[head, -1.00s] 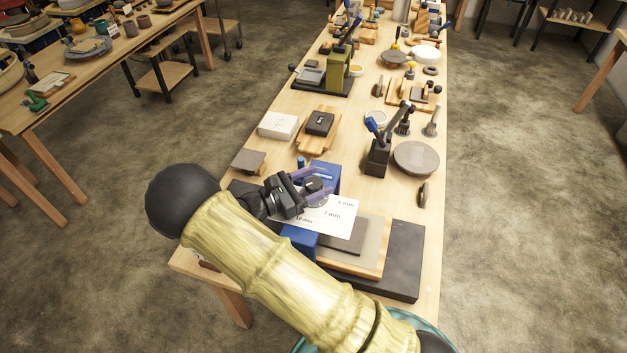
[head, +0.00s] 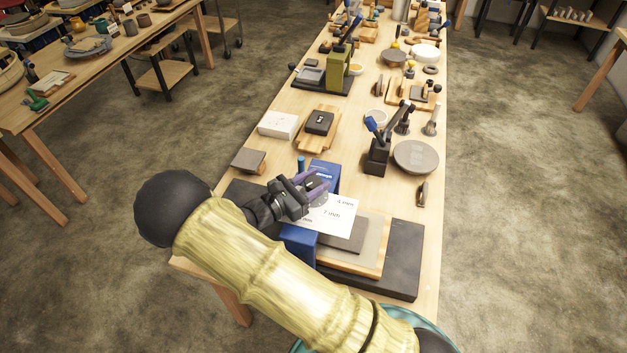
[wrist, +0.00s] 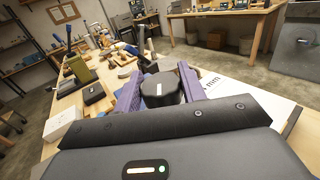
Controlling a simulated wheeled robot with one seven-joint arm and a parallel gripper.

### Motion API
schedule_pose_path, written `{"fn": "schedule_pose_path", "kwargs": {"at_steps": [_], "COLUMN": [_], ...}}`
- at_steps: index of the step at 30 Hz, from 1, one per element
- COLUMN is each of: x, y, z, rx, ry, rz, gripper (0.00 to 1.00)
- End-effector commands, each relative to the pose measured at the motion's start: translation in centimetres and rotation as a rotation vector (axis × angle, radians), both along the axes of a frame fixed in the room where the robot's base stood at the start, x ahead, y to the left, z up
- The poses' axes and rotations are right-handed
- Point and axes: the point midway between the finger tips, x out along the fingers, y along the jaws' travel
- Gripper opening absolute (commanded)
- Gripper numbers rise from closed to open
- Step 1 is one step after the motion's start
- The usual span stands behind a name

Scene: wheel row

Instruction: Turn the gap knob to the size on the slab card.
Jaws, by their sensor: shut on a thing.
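My gripper (head: 313,187) is at the white dial plate (head: 341,207) of the blue roller machine (head: 299,240), on the near part of the bench. In the wrist view, its purple fingers are shut on the dark gap knob (wrist: 161,89), one on each side. The knob has a pale pointer mark on its top. The plate reads 4 mm and 7 mm; a third size is partly covered by my gripper in the head view. A grey slab (head: 345,238) lies on a board beside the blue machine. I cannot make out a slab card.
A black lever press (head: 377,155) and a round grey disc (head: 416,157) stand beyond the machine. A white block (head: 278,125) and a dark block on a wooden board (head: 319,122) lie to the left. A small brown tile (head: 249,160) is near the left edge.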

Motion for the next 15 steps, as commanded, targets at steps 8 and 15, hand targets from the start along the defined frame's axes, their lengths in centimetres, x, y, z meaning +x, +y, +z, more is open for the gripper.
{"fn": "schedule_pose_path", "kwargs": {"at_steps": [8, 15], "x": [-0.13, -0.13], "y": [0.04, -0.07], "z": [0.10, 0.08], "rx": [-0.004, -0.004], "ry": [0.006, 0.005], "rz": [0.220, 0.422], "gripper": [0.18, 0.18]}}
